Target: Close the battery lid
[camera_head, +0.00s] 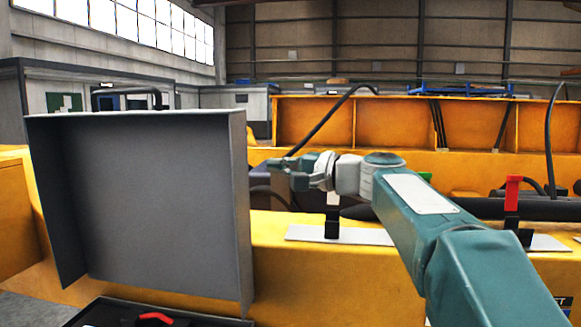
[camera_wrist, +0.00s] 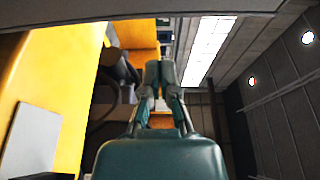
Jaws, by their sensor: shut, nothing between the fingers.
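The battery lid (camera_head: 160,200) is a large grey, shallow box-shaped cover at the left of the head view. It stands open, almost upright, with its hollow inside facing me. Below it, the dark rim of the battery box (camera_head: 90,316) shows at the bottom edge, with a red part (camera_head: 155,318) inside; most of the box is out of view. My gripper (camera_head: 277,168) is just right of the lid's upper right edge in the picture, pointing left, with no contact visible. In the wrist view its fingers (camera_wrist: 160,72) are together with nothing between them.
A yellow machine frame (camera_head: 310,260) runs across behind the lid and under my arm. Grey plates (camera_head: 340,235) with black and red latches (camera_head: 513,190) sit on it. Black hoses (camera_head: 330,118) arch up behind my gripper. The space directly in front of the lid looks clear.

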